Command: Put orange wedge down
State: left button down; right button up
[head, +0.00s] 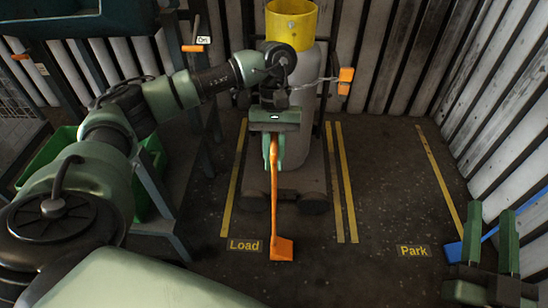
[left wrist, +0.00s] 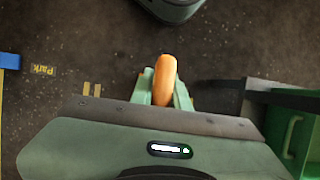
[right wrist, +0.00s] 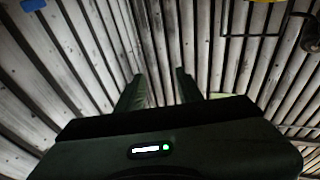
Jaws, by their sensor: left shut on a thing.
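The orange wedge (head: 282,249) has a block at the bottom of a long orange handle. My left gripper (head: 273,160) is shut on the upper part of this handle, which hangs nearly upright. The block shows just right of the Load label (head: 244,245); I cannot tell whether it touches the floor. In the left wrist view the rounded handle end (left wrist: 165,80) sits between the fingers, and the block is hidden. My right gripper (head: 492,212) is open and empty at the lower right; its fingers also stand apart in the right wrist view (right wrist: 160,90).
A grey cylinder with a yellow top (head: 291,20) stands on a cart between yellow floor lines. A blue wedge (head: 455,252) is partly hidden by my right gripper, near the Park label (head: 413,251). A green bin (head: 150,160) stands left.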

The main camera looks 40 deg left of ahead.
pick_arm(q)
jog(key=c, duration=1.4)
grip_release()
jog(key=shift+o, duration=0.2)
